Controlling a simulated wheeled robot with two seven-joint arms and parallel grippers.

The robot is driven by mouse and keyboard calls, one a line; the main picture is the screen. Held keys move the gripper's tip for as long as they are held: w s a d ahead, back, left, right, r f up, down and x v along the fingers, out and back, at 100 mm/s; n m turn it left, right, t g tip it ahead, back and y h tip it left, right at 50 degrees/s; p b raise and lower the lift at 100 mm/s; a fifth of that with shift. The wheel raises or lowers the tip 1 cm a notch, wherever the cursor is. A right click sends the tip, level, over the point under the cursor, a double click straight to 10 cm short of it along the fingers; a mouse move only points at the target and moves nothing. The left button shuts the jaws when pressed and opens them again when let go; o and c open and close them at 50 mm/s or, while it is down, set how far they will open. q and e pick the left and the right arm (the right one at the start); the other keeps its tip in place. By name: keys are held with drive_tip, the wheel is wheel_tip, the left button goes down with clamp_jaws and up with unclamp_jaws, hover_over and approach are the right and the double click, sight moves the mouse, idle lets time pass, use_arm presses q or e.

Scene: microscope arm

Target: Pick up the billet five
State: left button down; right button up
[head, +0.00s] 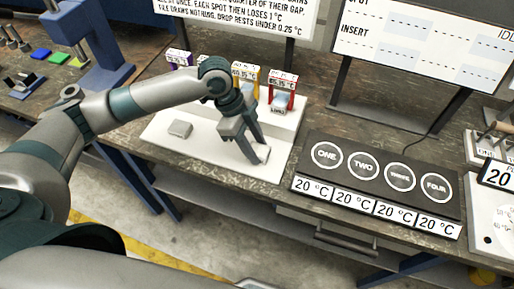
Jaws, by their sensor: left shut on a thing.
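My left gripper (256,156) reaches down over the front right part of a white board (213,158). It is shut on a small pale grey block (264,153), a billet, at the board's surface. The fingers partly hide it, and no number on it can be read. A second grey block (180,129) lies on the left part of the board, clear of the gripper. My right gripper is not in view.
Coloured frames with temperature labels, such as a red one (282,91), stand along the board's back. A black plate (380,178) with four marked circles lies to the right. A blue press-like stand (92,45) is at left.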

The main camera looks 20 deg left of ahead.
sight(265, 151)
use_arm(q)
drive_tip(key=shift+w+r, duration=0.1)
drive_tip(key=shift+r, duration=0.4)
wheel_tip(265, 151, up, 3)
drive_tip(key=shift+d+r+b, duration=0.1)
drive_tip(key=shift+d+b, duration=0.05)
drive_tip(key=shift+b, duration=0.75)
drive_tip(key=d+r+b, duration=0.3)
drive_tip(key=d+r, duration=0.4)
drive_tip(key=d, duration=0.4)
drive_tip(key=shift+d, duration=0.25)
